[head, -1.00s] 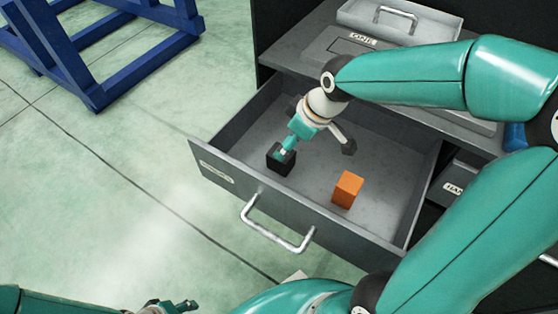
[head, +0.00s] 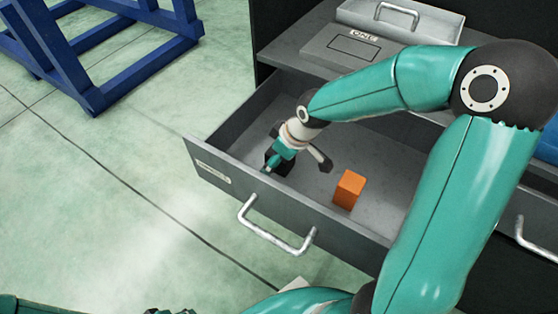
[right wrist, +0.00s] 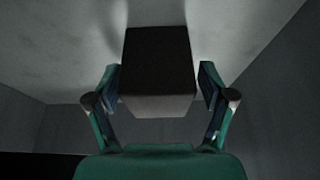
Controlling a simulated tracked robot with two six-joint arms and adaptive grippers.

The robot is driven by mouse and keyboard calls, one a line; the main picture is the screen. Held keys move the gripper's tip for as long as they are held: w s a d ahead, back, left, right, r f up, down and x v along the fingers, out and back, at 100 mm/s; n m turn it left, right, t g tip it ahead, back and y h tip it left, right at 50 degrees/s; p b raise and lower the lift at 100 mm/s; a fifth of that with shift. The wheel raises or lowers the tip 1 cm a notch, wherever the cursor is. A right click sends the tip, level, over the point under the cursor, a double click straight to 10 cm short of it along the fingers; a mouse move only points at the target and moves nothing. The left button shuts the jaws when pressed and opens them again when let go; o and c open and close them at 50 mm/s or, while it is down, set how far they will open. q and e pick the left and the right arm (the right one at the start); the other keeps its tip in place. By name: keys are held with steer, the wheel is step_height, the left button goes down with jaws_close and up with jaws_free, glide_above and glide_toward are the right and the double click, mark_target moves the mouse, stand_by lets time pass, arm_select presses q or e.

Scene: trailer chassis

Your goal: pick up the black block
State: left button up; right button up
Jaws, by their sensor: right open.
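The black block (head: 283,168) lies in the open grey drawer, near its left front corner, partly hidden by my right gripper. My right gripper (head: 297,164) is open and low in the drawer at the block. In the right wrist view the block (right wrist: 158,70) stands between the two fingers (right wrist: 160,85), with a narrow gap visible on each side. My left gripper (head: 170,311) barely shows at the bottom edge; its fingers are cut off.
An orange block (head: 348,189) lies in the drawer (head: 225,178) to the right of my right gripper. The drawer's walls surround both blocks, and a handle (head: 275,232) sticks out in front. A blue frame (head: 110,60) stands on the floor at the upper left.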

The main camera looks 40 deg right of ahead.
steer(key=shift+r, duration=0.1)
steer(key=c, duration=1.4)
